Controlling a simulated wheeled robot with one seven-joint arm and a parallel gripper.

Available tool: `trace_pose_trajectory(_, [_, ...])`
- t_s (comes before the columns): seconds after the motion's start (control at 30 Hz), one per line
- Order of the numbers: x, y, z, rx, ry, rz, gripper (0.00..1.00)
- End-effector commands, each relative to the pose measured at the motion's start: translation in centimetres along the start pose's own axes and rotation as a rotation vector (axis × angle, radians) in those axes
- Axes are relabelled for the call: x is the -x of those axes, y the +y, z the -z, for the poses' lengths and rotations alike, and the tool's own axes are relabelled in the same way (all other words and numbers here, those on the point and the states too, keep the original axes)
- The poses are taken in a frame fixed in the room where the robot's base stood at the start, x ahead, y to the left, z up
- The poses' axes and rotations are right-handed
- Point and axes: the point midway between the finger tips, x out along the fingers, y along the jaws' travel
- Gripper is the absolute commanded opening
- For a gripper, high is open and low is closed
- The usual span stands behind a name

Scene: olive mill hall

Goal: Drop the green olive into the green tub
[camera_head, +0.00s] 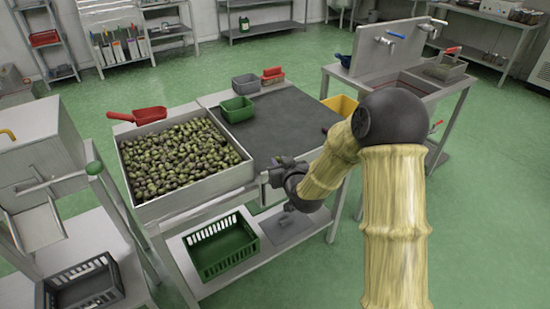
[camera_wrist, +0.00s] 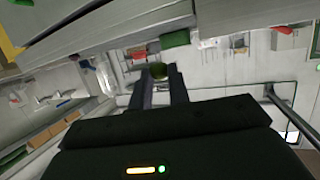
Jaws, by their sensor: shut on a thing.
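The green tub (camera_head: 237,111) stands on the dark table top, just behind the right corner of the olive tray. My gripper (camera_head: 272,164) is beside the tray's right wall, near the table's front edge, in front of the tub and apart from it. In the wrist view my gripper (camera_wrist: 160,90) is shut on a green olive (camera_wrist: 158,71), held at the fingertips. I cannot make out the held olive in the head view.
The steel tray (camera_head: 189,198) is full of green and dark olives. A red scoop (camera_head: 148,115) lies behind it. A grey tub (camera_head: 246,84), a red tub (camera_head: 272,75) and a yellow tub (camera_head: 341,105) stand around the table. The dark table top (camera_head: 283,128) has free room.

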Motion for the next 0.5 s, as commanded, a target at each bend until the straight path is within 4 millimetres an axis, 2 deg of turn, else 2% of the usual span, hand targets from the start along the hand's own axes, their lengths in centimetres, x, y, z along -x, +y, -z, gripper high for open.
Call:
trace_pose_trajectory(0.37, [-0.9,3.2,-5.3,-0.026,-0.003,-0.075,0.00])
trace_pose_trajectory(0.5, [-1.0,4.8,-7.8,-0.036,-0.004,-0.112,0.00])
